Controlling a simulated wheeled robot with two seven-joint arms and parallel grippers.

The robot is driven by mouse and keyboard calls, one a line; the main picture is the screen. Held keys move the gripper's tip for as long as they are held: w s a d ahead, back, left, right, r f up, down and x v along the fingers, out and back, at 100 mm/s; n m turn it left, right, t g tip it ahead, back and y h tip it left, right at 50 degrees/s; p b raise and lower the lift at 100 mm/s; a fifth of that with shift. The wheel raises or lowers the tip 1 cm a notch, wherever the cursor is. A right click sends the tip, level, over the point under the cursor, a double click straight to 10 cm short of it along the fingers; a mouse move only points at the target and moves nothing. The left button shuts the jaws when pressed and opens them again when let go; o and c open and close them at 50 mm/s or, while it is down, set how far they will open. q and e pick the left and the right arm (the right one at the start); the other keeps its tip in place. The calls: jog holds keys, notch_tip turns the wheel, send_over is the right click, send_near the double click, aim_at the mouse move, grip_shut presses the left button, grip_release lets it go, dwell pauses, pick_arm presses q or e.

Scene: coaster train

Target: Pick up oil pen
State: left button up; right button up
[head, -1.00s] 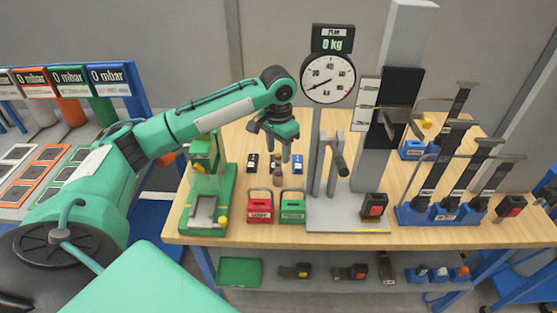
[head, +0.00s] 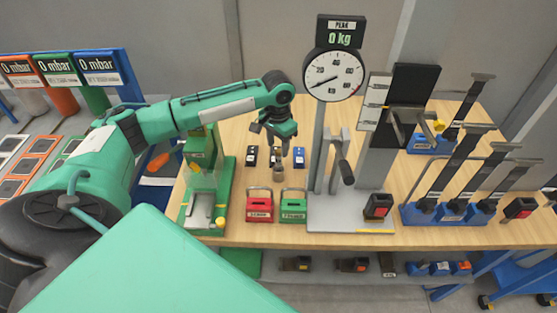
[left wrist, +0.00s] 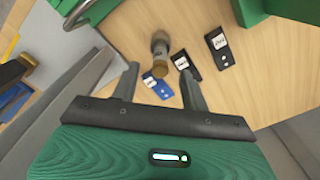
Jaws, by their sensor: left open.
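A small upright cylinder, grey with a brown end, looks like the oil pen (left wrist: 160,56). In the head view the oil pen (head: 279,170) stands on the wooden table, just below my left gripper (head: 276,150). My left gripper is open and empty. In the left wrist view its fingers (left wrist: 159,74) point towards the pen, which appears between and slightly beyond the tips. I see no contact. My right gripper is in neither view.
Black and blue labelled blocks (left wrist: 153,84) lie close to the pen. Red (head: 259,207) and green (head: 293,207) handled boxes stand in front. A green press (head: 205,190) is left; a grey stand with a dial gauge (head: 333,75) is right.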

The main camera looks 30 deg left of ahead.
aim_at(278, 151)
pick_arm(q)
jog(key=shift+f, duration=0.4)
jog(key=shift+w+f, duration=0.1)
jog(key=shift+f, duration=0.1)
notch_tip(278, 151, down, 4)
jog(key=p, duration=0.2)
jog(key=shift+f+p, duration=0.1)
jog(key=shift+p, duration=0.2)
jog(key=shift+w+f, duration=0.1)
jog(key=shift+f, duration=0.25)
grip_shut()
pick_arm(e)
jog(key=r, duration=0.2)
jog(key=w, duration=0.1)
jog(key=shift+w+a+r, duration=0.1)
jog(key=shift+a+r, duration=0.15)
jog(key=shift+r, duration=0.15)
